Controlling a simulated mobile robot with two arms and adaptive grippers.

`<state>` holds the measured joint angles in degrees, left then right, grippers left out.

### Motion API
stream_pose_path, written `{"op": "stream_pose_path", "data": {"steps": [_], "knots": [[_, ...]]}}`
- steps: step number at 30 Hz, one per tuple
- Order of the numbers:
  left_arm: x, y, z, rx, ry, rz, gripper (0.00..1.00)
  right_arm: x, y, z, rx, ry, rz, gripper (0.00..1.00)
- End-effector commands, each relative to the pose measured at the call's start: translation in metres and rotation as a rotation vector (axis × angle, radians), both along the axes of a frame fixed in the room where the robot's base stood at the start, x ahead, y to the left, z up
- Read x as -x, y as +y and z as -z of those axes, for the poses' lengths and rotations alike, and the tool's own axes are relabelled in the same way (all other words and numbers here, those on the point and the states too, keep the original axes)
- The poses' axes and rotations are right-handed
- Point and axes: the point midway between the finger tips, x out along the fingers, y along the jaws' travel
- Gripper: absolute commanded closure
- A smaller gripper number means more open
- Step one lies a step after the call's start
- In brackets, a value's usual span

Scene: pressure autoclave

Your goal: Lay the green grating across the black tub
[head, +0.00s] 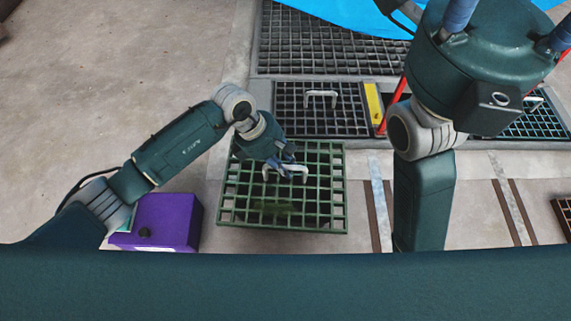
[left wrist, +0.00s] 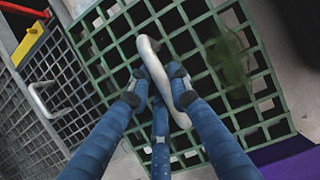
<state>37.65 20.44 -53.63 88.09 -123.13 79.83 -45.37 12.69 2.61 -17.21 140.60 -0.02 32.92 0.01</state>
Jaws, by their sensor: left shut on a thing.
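The green grating (head: 306,198) is a square lattice with a pale arched handle (head: 298,168), below centre in the head view. My left gripper (head: 285,170) is over its middle, with blue fingers closed around the handle. In the left wrist view the fingers (left wrist: 161,95) meet at the handle (left wrist: 152,60), and the grating (left wrist: 262,60) fills the middle. Darkness and a dark green blurry patch show through its openings. I cannot make out the black tub for certain; the grating covers what is below. My right gripper (head: 512,22) is upper right, its blue fingers cut off by the frame edge.
A purple box (head: 165,220) stands just left of the grating. Behind are dark floor gratings, one with a white handle (head: 321,94), beside a yellow plate (head: 374,103) and a red bar (head: 393,103). A blue sheet (head: 350,12) lies at the top. Bare concrete is free at left.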

Motion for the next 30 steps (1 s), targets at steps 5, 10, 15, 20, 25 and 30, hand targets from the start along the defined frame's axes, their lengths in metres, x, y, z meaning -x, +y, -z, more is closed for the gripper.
{"op": "stream_pose_path", "data": {"steps": [5, 10, 15, 20, 25, 30], "knots": [[-0.002, -0.002, -0.001, 0.006, -0.005, 0.000, 1.00, 0.000, 0.000, 0.001, 0.000, 0.001, 0.000, 0.60], [-0.002, -0.002, 0.002, 0.006, -0.005, 0.000, 1.00, -0.001, 0.001, 0.001, 0.003, 0.000, 0.001, 0.60], [-0.002, -0.002, 0.005, 0.006, -0.006, 0.000, 1.00, 0.001, 0.001, -0.001, 0.002, -0.009, 0.002, 0.60], [-0.002, -0.002, 0.005, 0.005, -0.005, 0.000, 0.60, 0.005, 0.001, -0.005, 0.002, -0.025, 0.001, 0.60], [-0.001, -0.001, 0.006, 0.002, -0.002, 0.000, 0.60, 0.007, 0.000, -0.005, 0.000, -0.026, 0.001, 0.60], [0.000, 0.003, 0.005, -0.003, 0.001, -0.001, 0.60, 0.005, 0.000, -0.002, 0.000, -0.018, 0.002, 0.60]]}}
